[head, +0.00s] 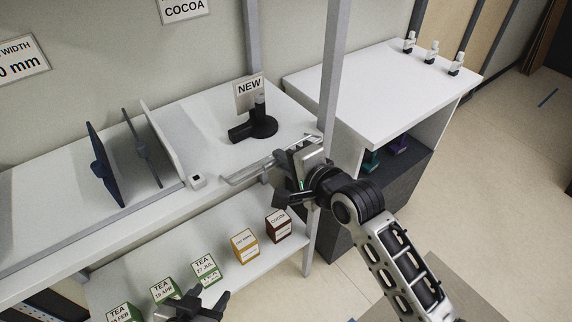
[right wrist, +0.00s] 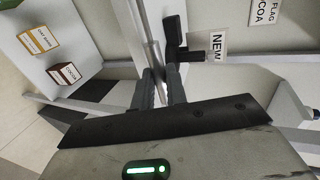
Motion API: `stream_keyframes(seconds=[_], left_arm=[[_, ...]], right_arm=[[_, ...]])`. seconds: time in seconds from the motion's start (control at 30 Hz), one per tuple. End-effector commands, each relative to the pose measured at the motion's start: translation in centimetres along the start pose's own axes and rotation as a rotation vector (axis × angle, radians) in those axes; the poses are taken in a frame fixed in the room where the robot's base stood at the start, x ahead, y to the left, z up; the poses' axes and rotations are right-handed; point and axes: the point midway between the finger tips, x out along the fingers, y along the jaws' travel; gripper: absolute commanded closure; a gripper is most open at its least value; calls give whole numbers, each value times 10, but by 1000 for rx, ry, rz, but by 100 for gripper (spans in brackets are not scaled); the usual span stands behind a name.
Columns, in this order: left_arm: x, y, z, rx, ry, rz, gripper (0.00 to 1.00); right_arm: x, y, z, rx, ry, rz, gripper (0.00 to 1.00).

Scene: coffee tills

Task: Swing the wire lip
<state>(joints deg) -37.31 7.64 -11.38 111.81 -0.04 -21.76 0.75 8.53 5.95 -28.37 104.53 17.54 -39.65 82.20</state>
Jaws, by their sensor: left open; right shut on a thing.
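The wire lip (head: 245,174) is a thin pale grey bar at the front edge of the upper shelf, near the right post. My right gripper (head: 284,162) is at the bar's right part, shut on it. In the right wrist view the bar (right wrist: 150,48) runs up from between the fingertips (right wrist: 160,82). The fingers and wrist hide part of the bar in the head view. My left gripper (head: 196,304) is at the bottom edge, open and empty, in front of the lower shelf and apart from the lip.
A black device (head: 262,125) with a NEW card (head: 249,88) stands on the upper shelf (head: 215,140) behind the lip. Upright dividers (head: 103,165) stand further left. Tea and cocoa boxes (head: 245,244) line the lower shelf. A grey post (head: 333,70) rises close to my right gripper.

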Motion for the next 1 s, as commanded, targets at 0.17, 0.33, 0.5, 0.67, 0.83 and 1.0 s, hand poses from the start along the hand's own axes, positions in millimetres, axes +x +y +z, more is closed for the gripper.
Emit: stream_keyframes(seconds=[0.17, 0.33, 0.5, 0.67, 0.83, 1.0], left_arm=[[0, 0, 0, 1, 0, -1, 53], [0, 0, 0, 1, -1, -1, 53], [0, 0, 0, 1, -1, 0, 53], [0, 0, 0, 2, -1, 0, 53], [0, 0, 1, 2, -2, 1, 53], [0, 0, 1, 2, -2, 2, 53]], right_arm=[[0, -8, -1, -1, 2, -6, 100], [0, -8, -1, -1, 2, -6, 100], [3, -17, -1, 1, 2, -8, 100], [6, -24, -1, 0, 2, -7, 100], [5, -23, -1, 0, 2, -6, 100], [9, -28, -1, 0, 2, -7, 100]])
